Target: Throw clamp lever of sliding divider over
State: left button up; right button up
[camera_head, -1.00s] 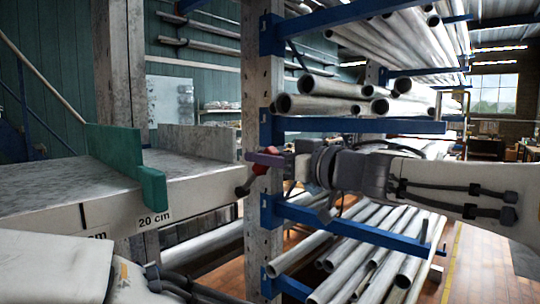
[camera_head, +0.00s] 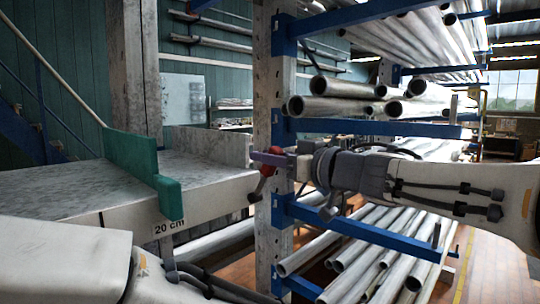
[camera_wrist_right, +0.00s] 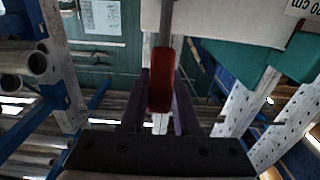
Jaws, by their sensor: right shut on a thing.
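The green sliding divider (camera_head: 135,160) stands on the grey shelf (camera_head: 90,186), near a "20 cm" label, and shows at the right in the right wrist view (camera_wrist_right: 240,62). The clamp lever has a red grip (camera_wrist_right: 160,82) on a grey rod that runs up toward the shelf in the right wrist view. In the head view the red lever (camera_head: 267,176) is at the shelf's right end, tilted down. My right gripper (camera_head: 262,158), with purple fingers, is shut on the red grip. The fingers partly cover it. My left gripper is out of view; only my left arm shows.
A grey upright post (camera_head: 274,120) with blue rack arms (camera_head: 350,125) stands close behind my right gripper. Several metal pipes (camera_head: 335,108) lie on the rack above and below my right arm. A grey upright plate (camera_head: 205,145) stands at the shelf's back.

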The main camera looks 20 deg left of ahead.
jog(key=shift+p+x, duration=0.7)
jog(key=shift+x, duration=0.15)
jog(key=shift+w+a+r, duration=0.1)
jog(key=shift+r, duration=0.05)
jog(key=shift+a, duration=0.15)
jog(key=shift+p+x, duration=0.75)
jog(key=shift+x, duration=0.15)
jog(key=o, duration=0.9)
jog(key=shift+w+r, duration=0.1)
